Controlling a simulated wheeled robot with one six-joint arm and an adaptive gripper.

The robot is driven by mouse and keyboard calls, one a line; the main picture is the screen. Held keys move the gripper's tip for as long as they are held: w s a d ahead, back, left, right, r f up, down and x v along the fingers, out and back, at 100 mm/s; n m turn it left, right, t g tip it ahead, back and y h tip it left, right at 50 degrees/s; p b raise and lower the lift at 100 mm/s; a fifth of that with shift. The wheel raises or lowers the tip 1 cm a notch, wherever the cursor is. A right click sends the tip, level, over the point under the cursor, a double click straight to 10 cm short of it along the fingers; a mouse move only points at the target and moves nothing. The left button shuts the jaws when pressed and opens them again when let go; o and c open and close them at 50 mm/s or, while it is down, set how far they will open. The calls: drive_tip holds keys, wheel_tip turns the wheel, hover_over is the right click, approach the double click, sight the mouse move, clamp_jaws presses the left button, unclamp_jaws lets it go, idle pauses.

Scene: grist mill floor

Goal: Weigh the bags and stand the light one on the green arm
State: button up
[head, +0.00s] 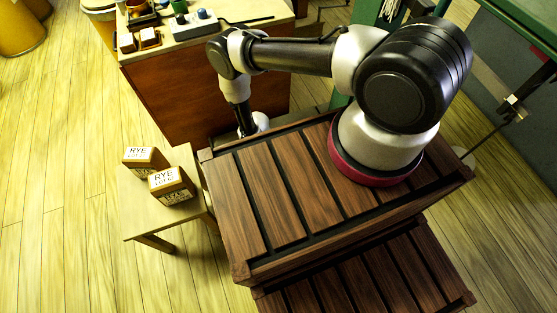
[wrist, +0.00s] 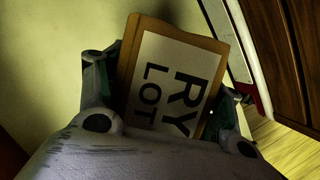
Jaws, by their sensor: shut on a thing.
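My gripper (wrist: 165,95) is shut on a brown bag (wrist: 133,75) with a white label reading RY and LOT in the wrist view. A finger sits on each side of the bag. In the head view my gripper and this bag are hidden behind the slatted deck under my arm. Two more brown bags with RYE labels, a rear one (head: 144,158) and a front one (head: 172,186), stand close together on a small wooden table (head: 140,220). I cannot tell which bag is light. No green arm can be made out for certain.
A brown workbench (head: 200,95) stands behind the small table, with a grey device with a blue knob (head: 195,25) and small items on top. Green framework (head: 525,20) is at the upper right. A yellow barrel (head: 18,30) is far left. The plank floor at left is clear.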

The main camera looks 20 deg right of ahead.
drive_tip(key=shift+f, duration=0.2)
drive_tip(key=o, duration=1.7)
drive_tip(key=v, duration=1.2)
drive_tip(key=shift+d, duration=0.1)
